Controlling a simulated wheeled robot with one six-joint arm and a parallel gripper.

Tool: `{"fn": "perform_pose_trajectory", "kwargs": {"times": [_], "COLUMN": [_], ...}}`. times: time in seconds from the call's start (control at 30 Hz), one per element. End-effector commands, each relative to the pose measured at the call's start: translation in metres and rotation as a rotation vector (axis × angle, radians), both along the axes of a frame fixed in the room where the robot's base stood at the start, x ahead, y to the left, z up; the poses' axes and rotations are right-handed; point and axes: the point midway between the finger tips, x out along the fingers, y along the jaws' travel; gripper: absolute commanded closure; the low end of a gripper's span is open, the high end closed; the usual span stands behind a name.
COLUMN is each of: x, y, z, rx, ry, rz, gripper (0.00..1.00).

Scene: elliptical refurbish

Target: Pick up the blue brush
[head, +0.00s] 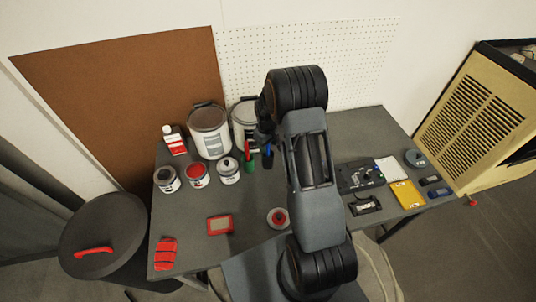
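A thin blue item (269,151), which looks like the blue brush, stands upright above a dark holder or cup (267,162) on the grey table. It is small in the head view, and its lower part is hidden. My gripper (264,136) is at the end of my arm, above and very close to the blue item. The gripper is dark and partly blocked by my arm, so its fingers cannot be made out. I cannot tell whether it touches the blue item.
A red brush in a green cup (249,162) stands just left. Paint cans (209,131), small tins (197,175) and a red-and-white bottle (174,139) crowd the left back. A pegboard (340,65) rises behind. A black device (358,176) and yellow box (407,194) lie right. The front middle is mostly clear.

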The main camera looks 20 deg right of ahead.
Motion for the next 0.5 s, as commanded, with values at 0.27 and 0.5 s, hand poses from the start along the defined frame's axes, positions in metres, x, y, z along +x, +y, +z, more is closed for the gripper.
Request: {"fn": "perform_pose_trajectory", "kwargs": {"times": [0.27, 0.5], "x": [0.0000, 0.0000], "y": [0.0000, 0.0000], "z": [0.0003, 0.0003], "rx": [0.000, 0.000], "ry": [0.000, 0.000], "rz": [0.000, 0.000], "gripper": [0.77, 1.00]}}
